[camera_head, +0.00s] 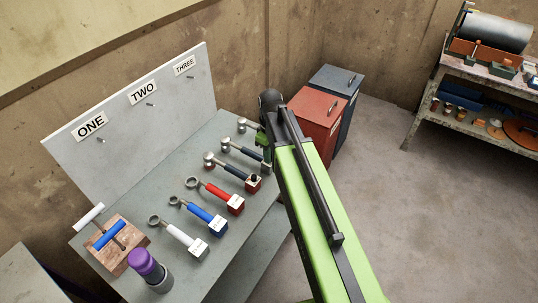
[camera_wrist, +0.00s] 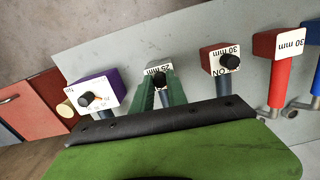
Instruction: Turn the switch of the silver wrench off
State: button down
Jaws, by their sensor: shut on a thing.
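The silver wrench is the one with the grey block marked "25 mm" (camera_wrist: 159,68) in the wrist view. A black switch knob (camera_wrist: 160,80) is on its face. My gripper (camera_wrist: 158,92) has its green fingers on both sides of this knob and is shut on it. The fingers hide part of the knob and block, and I cannot read the switch's position. In the head view my gripper (camera_head: 264,138) is over the far end of the wrench row, and the wrench's dark handle (camera_head: 243,151) shows to its left.
In the wrist view a purple block with a knob (camera_wrist: 94,92) is close on the left and a red block with a knob marked "ON" (camera_wrist: 222,59) on the right. Red, blue and white wrenches (camera_head: 220,195) lie nearer on the grey table (camera_head: 200,160). Cabinets (camera_head: 318,115) stand beyond.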

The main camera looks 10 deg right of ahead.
jog(key=m, duration=1)
jog(key=shift+m+y, duration=0.3)
jog(key=shift+y, duration=0.1)
dwell(0.4)
jog(key=c, duration=1.3)
grip_release()
jog(key=shift+r, duration=0.1)
notch_tip(320, 180, up, 17)
jog(key=d+p, duration=0.1)
jog(key=p, duration=1.6)
jog(key=shift+w, duration=0.15)
